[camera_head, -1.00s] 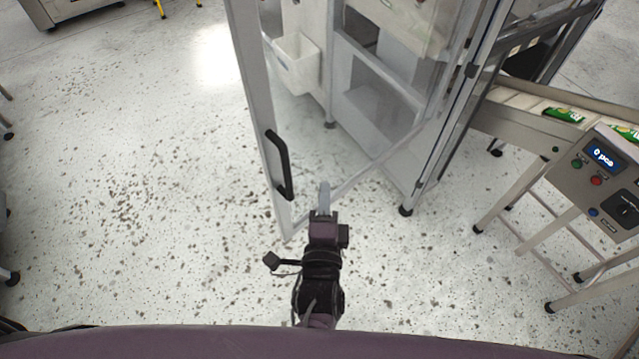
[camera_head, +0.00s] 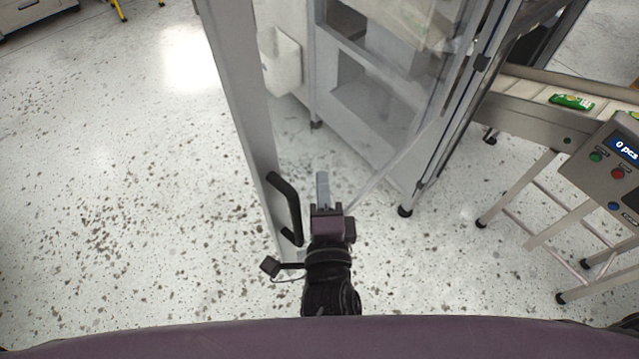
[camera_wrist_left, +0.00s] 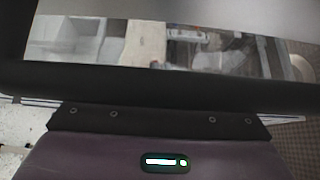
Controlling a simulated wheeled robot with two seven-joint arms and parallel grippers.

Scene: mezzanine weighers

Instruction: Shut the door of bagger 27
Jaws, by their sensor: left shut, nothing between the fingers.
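The door of the bagger stands open. It is a clear panel (camera_head: 380,95) in a grey frame, and its free upright (camera_head: 243,110) runs down the middle of the head view with a black bar handle (camera_head: 288,205) near its lower end. My left gripper (camera_head: 322,188) is shut and empty. It overlaps the lower part of the door just right of the handle; I cannot tell whether it touches the door. In the left wrist view a dark band crosses the frame, with a reflective surface (camera_wrist_left: 200,50) close behind it. No bagger number is readable. My right gripper is out of view.
The bagger's cabinet (camera_head: 375,125) with a white bin (camera_head: 280,62) stands behind the door. At right are a conveyor (camera_head: 520,105) carrying green packs and a control box (camera_head: 610,165) on legs. The speckled floor at left is clear.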

